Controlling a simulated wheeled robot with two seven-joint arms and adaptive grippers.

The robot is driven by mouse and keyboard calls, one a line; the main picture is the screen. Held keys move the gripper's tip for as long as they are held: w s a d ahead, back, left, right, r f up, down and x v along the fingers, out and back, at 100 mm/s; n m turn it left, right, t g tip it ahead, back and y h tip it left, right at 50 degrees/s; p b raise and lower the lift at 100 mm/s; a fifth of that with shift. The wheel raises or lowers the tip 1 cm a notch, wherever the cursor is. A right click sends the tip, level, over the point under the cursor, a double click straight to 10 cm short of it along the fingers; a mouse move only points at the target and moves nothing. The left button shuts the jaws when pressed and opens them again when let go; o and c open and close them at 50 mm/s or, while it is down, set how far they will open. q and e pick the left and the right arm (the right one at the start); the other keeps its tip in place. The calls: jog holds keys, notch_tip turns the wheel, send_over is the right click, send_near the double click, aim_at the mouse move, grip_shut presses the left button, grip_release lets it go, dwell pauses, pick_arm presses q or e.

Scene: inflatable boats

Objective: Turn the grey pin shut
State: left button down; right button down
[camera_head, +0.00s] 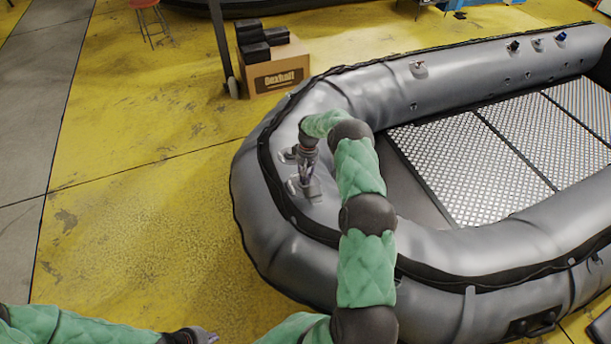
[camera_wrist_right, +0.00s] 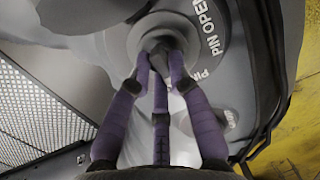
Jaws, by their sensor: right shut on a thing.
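The grey pin (camera_wrist_right: 154,43) stands up from a round grey seat in the right wrist view, beside a label reading "PIN OPEN" (camera_wrist_right: 202,27). My right gripper (camera_wrist_right: 157,66) has its purple fingers closed around the pin, and they hide part of it. In the head view my right gripper (camera_head: 304,178) points down at the near end of the grey inflatable boat (camera_head: 285,240), where the pin is hidden by the gripper. My left gripper (camera_head: 205,336) is at the bottom edge, away from the boat, and only partly seen; its fingers are not clear.
Grey fittings (camera_head: 288,155) sit on the tube close to my right gripper. The boat's textured floor (camera_head: 460,160) lies to the right. A cardboard box (camera_head: 275,75) with black cases stands behind the boat. The yellow floor at left is clear.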

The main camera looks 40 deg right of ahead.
jog(key=shift+m, duration=0.3)
jog(key=c, duration=1.1)
grip_release()
jog(key=shift+c, duration=0.2)
jog(key=shift+r, duration=0.15)
notch_tip(320, 180, up, 12)
jog(key=d, duration=0.1)
jog(key=shift+w+d+f, duration=0.2)
jog(key=shift+w+d, duration=0.15)
jog(key=shift+w, duration=0.1)
